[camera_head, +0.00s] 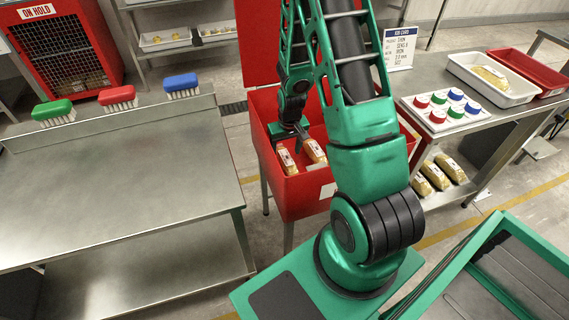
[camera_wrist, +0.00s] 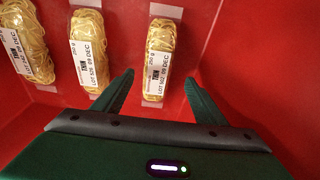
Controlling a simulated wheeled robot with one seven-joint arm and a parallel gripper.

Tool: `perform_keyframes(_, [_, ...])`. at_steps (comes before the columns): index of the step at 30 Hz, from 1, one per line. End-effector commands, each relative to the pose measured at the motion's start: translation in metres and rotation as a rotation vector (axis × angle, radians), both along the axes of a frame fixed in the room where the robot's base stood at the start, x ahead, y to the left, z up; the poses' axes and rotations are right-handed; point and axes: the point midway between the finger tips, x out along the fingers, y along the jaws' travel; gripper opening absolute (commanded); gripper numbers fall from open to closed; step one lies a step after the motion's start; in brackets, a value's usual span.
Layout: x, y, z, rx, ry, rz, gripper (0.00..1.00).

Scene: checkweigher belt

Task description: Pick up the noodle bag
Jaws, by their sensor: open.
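Several noodle bags lie on the floor of a red bin (camera_head: 298,197). Each is a clear pack of yellow noodles with a white label. In the wrist view there is a right bag (camera_wrist: 158,58), a middle bag (camera_wrist: 88,48) and a left bag (camera_wrist: 27,42). Two bags also show in the head view, one at the left (camera_head: 286,160) and one to its right (camera_head: 314,151). My gripper (camera_wrist: 160,82) is open and empty inside the bin. Its fingers point toward the right bag, whose near end lies just beyond and between the fingertips. I cannot tell the height gap.
The bin's red walls stand close around my gripper, with a raised red lid (camera_head: 242,45) behind. A steel table (camera_head: 130,185) with several brushes is at the left. Another bench (camera_head: 490,125) at the right holds a white tray (camera_head: 492,78) and coloured caps.

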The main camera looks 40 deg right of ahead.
Motion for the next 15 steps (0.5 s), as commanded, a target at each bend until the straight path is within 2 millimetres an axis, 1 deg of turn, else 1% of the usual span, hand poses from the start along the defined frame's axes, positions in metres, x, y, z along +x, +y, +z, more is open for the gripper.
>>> perform_keyframes(7, [0.000, -0.002, -0.014, 0.000, 0.001, -0.001, 0.65])
perform_keyframes(15, [0.001, -0.006, -0.048, 0.001, 0.002, -0.001, 0.65])
